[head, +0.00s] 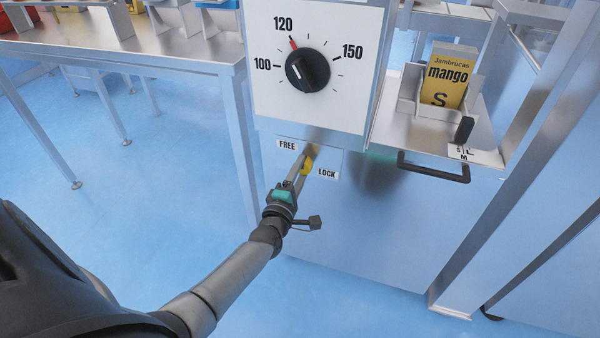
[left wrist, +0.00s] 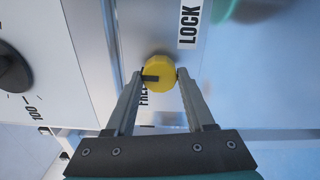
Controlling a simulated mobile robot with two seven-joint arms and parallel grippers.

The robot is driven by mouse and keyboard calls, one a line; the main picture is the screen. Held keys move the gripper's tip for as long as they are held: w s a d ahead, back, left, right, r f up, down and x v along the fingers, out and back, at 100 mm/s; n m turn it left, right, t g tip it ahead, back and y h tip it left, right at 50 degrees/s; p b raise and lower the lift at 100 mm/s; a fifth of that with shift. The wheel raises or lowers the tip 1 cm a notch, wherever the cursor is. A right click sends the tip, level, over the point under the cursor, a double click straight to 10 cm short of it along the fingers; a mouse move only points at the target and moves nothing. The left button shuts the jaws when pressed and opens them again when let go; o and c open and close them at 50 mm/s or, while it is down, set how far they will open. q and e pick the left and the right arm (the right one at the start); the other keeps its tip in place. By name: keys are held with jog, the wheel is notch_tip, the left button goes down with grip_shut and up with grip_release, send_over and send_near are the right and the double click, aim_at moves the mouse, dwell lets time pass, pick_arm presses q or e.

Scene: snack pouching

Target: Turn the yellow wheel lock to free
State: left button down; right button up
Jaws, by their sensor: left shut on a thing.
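The yellow wheel lock (head: 308,163) is on the front panel of the machine, between the FREE label (head: 287,145) and the LOCK label (head: 327,173). In the head view it is partly hidden by my left gripper (head: 304,160). In the left wrist view the yellow wheel lock (left wrist: 159,74) sits between the two fingertips of my left gripper (left wrist: 159,76), which is shut on it. A dark pointer mark on the wheel points toward the FREE label (left wrist: 144,98) side in that view. The LOCK label (left wrist: 189,24) is up and to the right there. My right gripper is not in view.
A black dial (head: 307,71) with a red mark near 120 is above the wheel. A tray with a yellow mango box (head: 449,77) and a black handle (head: 433,172) juts out to the right. A metal table (head: 130,50) stands at the left.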

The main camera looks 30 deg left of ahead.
pick_arm(q)
jog(key=shift+n, duration=0.4)
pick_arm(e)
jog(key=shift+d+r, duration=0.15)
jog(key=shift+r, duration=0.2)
pick_arm(q)
jog(key=shift+c, duration=1.3)
grip_release()
jog(key=shift+s, duration=0.1)
jog(key=shift+s+d, duration=0.1)
jog(key=shift+s, duration=0.15)
jog(key=p+v, duration=0.4)
jog(key=v, duration=1)
jog(key=shift+s+p, duration=0.3)
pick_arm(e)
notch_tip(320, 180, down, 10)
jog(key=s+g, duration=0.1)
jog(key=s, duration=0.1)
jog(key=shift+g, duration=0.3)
pick_arm(q)
jog(key=shift+f, duration=0.1)
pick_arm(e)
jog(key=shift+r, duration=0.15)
